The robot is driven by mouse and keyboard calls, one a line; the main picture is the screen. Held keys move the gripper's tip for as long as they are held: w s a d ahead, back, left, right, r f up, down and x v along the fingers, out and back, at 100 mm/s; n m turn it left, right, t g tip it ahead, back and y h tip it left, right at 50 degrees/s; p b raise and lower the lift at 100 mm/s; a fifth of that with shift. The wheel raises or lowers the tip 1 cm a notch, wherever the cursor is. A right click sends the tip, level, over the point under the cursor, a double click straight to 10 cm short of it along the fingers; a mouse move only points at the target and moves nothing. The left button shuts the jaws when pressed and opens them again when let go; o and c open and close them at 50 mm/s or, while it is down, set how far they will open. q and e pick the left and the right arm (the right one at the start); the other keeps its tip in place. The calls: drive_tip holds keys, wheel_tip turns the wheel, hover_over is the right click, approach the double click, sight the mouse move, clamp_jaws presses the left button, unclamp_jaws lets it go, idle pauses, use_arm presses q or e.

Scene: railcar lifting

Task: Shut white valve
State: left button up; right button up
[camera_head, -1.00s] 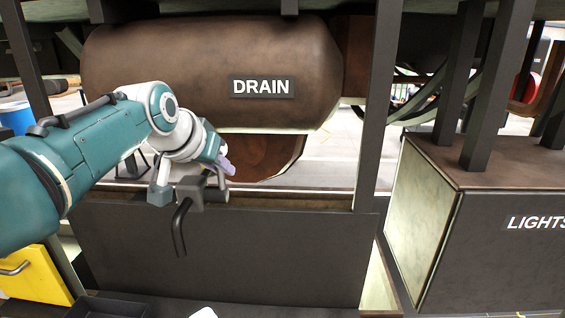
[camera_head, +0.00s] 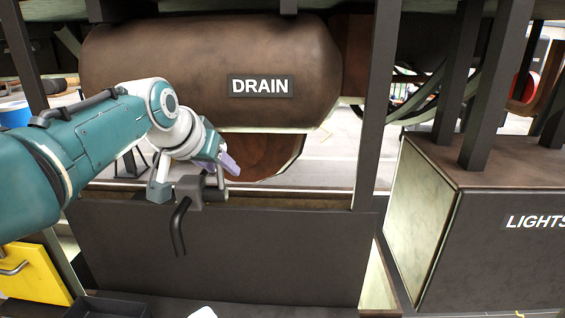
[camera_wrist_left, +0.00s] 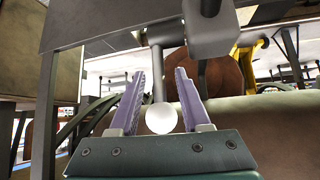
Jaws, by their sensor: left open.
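The white valve shows in the left wrist view as a round white knob (camera_wrist_left: 161,119) on a grey rod (camera_wrist_left: 157,72). The rod runs up towards a dark grey block. My left gripper (camera_wrist_left: 160,76) is open, with one purple finger on each side of the rod and knob. I cannot tell whether either finger touches them. In the head view the left gripper (camera_head: 224,168) is just behind the grey block (camera_head: 190,190) on the panel's top edge, and the knob is hidden there. My right gripper is not in view.
A dark bent handle (camera_head: 179,227) hangs from the block in front of the dark panel (camera_head: 270,250). The brown DRAIN tank (camera_head: 200,65) is above and behind. Dark posts (camera_head: 376,110) and the LIGHTS box (camera_head: 500,240) stand to the right. A yellow box (camera_head: 35,275) is lower left.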

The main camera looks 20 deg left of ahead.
use_arm(q)
drive_tip(key=shift+s+r, duration=0.3)
drive_tip(key=shift+r, duration=0.05)
drive_tip(key=v, duration=0.9)
drive_tip(key=shift+b, duration=0.4)
drive_tip(key=shift+f, duration=0.1)
